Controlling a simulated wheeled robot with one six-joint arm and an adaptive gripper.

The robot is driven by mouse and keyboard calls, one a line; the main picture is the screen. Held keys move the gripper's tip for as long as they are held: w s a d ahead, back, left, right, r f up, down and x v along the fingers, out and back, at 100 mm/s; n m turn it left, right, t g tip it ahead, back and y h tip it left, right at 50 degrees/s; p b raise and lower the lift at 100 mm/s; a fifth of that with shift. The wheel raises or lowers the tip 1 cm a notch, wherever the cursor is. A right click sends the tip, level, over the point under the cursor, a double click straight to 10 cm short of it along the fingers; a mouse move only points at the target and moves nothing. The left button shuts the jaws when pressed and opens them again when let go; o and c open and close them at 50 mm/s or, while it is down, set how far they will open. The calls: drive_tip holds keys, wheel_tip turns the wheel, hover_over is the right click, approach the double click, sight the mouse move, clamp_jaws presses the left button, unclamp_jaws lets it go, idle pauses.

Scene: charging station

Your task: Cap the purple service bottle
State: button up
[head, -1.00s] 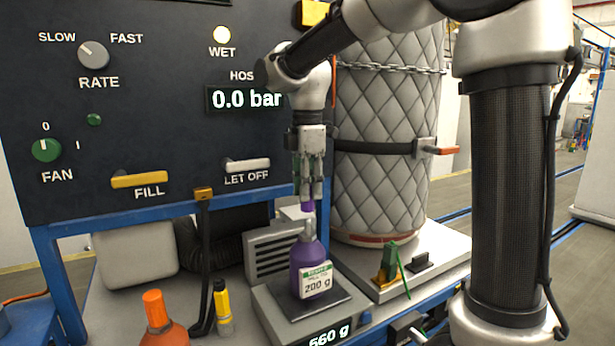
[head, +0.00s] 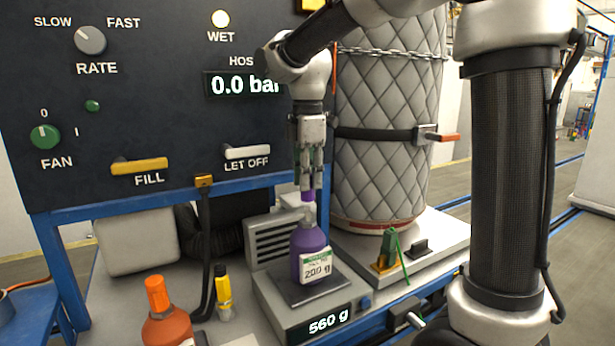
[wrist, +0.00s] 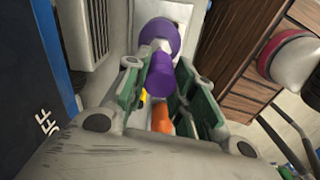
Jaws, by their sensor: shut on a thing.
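The purple service bottle (head: 308,242) stands upright on the scale, with a white label reading 200 g and a pale neck at its top. My gripper (head: 311,186) is above it, pointing down, shut on a small purple cap (head: 308,196). The cap is just above the bottle's neck; I cannot tell if they touch. In the wrist view the cap (wrist: 160,76) sits between the green-padded fingers, with the purple bottle (wrist: 160,34) beyond it and partly hidden.
The scale (head: 290,318) reads 560 g. An orange bottle (head: 166,325) and a yellow marker-like bottle (head: 222,295) stand to its left. A quilted tank (head: 385,120) rises behind right. The control panel (head: 150,100) stands behind left.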

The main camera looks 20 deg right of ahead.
sight(308, 197)
drive_tip(key=shift+f, duration=2.65)
drive_tip(key=o, duration=0.9)
drive_tip(key=shift+o, duration=0.2)
wheel_tip(308, 197, up, 12)
